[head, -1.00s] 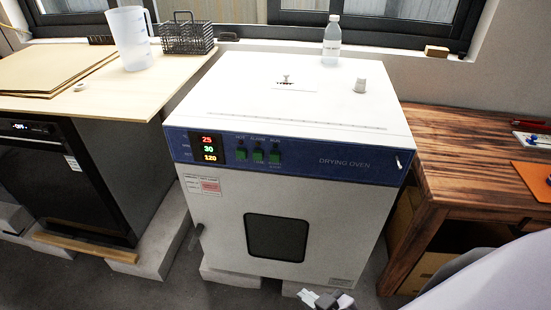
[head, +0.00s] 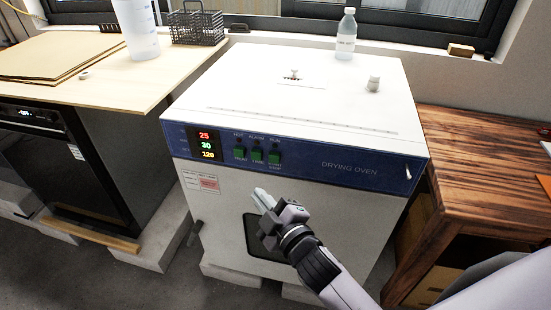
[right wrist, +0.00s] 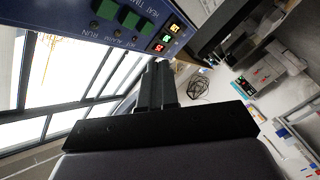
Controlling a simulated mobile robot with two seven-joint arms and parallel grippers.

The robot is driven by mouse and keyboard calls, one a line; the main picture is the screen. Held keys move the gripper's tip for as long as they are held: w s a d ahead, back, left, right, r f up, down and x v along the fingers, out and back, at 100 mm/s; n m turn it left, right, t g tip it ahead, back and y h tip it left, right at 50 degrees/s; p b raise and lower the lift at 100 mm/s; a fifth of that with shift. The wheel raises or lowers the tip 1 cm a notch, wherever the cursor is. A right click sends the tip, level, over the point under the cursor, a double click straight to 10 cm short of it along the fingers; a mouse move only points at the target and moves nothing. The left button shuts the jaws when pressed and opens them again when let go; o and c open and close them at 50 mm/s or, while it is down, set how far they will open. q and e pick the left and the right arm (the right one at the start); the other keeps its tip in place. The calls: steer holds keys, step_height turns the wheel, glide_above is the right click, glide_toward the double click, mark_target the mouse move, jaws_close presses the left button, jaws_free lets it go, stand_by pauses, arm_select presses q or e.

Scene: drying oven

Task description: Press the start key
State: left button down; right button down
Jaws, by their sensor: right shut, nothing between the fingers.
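The drying oven (head: 300,88) has a blue panel with three green keys in a row. The start key (head: 274,158) is the rightmost, under the RUN label. In the right wrist view the panel appears turned, and the start key (right wrist: 107,9) is at the top edge. My right gripper (head: 262,197) is shut and empty in front of the oven door, its tips below the keys in the picture and apart from them. It also shows in the right wrist view (right wrist: 157,72). My left gripper is not in view.
The display (head: 207,145) reads 25, 30 and 120. A clear bottle (head: 346,35) and a small white knob (head: 373,84) stand on the oven top. A wooden table (head: 470,160) is at right. A bench with a jug (head: 137,28) and wire basket (head: 197,26) is at left.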

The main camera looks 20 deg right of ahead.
mark_target(269, 159)
steer(key=w+d, duration=0.5)
steer(key=w, duration=0.2)
steer(key=shift+w, duration=0.15)
stand_by(0.3)
steer(key=shift+w, duration=0.1)
stand_by(1.9)
steer(key=shift+w+d, duration=0.2)
steer(key=shift+w, duration=0.05)
steer(key=shift+w+d, duration=0.45)
steer(key=shift+w, duration=0.2)
stand_by(1.0)
stand_by(0.4)
steer(key=shift+s+a, duration=0.35)
steer(key=shift+s, duration=0.2)
steer(key=shift+s+a, duration=0.3)
steer(key=shift+s, duration=0.2)
